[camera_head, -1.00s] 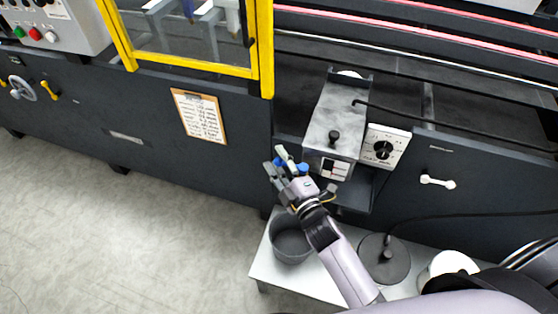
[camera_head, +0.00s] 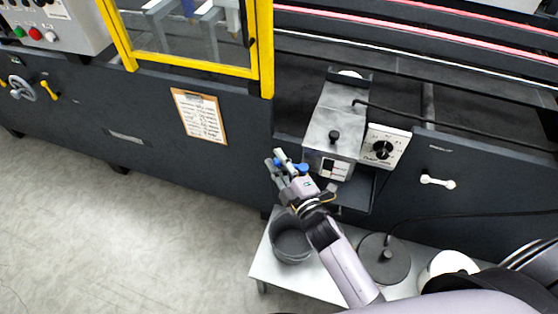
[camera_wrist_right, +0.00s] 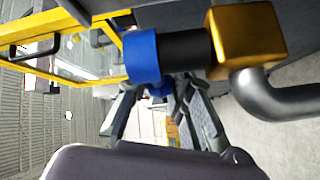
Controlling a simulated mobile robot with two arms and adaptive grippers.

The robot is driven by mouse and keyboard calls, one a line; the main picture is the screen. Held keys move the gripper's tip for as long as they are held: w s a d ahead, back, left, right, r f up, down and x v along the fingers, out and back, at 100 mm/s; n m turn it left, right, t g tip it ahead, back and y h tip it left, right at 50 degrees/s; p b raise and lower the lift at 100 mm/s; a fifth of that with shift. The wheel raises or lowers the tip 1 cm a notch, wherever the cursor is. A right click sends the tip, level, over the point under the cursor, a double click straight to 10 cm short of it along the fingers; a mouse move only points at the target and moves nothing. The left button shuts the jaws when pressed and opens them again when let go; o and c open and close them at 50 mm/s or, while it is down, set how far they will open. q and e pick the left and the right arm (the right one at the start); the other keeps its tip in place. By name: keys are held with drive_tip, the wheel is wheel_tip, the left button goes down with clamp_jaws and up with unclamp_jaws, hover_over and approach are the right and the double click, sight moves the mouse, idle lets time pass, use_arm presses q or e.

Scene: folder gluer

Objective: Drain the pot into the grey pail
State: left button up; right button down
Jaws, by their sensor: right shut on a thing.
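The pot is a grey metal box (camera_head: 335,112) with a black knob on top, mounted on the front of the dark machine. The grey pail (camera_head: 291,244) stands upright on a low white bench below and to its left; its visible inside is grey. My right gripper (camera_head: 276,161) is beside the pot's lower left, above the pail. In the right wrist view it is shut on a blue-gripped valve handle (camera_wrist_right: 143,57), whose black stem runs to a brass block (camera_wrist_right: 247,38) with a bent grey pipe (camera_wrist_right: 285,98). No liquid is visible. My left gripper is out of view.
A dial box (camera_head: 385,147) is at the pot's right. A round dark lid (camera_head: 384,259) and a white container (camera_head: 447,264) stand on the white bench (camera_head: 305,284). A clipboard (camera_head: 199,116) hangs on the machine. The floor at left is clear.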

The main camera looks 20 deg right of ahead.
drive_tip(key=shift+s+a+r+n+y+p, duration=0.1)
drive_tip(key=shift+s+n+y+p, duration=0.25)
drive_tip(key=shift+n+y+p, duration=0.6)
drive_tip(key=shift+s+a+n+g+y+p, duration=0.1)
drive_tip(key=shift+s+n+g+y+p, duration=0.15)
drive_tip(key=shift+y, duration=0.3)
drive_tip(key=shift+s+n+g+y+p, duration=0.1)
drive_tip(key=shift+n+g+y, duration=0.1)
drive_tip(key=shift+g+y, duration=0.25)
drive_tip(key=shift+s+a+n+g+y, duration=0.15)
drive_tip(key=shift+s+n+g+y, duration=0.3)
drive_tip(key=shift+n+g+y, duration=0.5)
drive_tip(key=shift+s+a+n+g+y, duration=0.15)
drive_tip(key=shift+s+n+g+y, duration=0.4)
drive_tip(key=shift+y, duration=0.75)
drive_tip(key=c, duration=1.4)
unclamp_jaws()
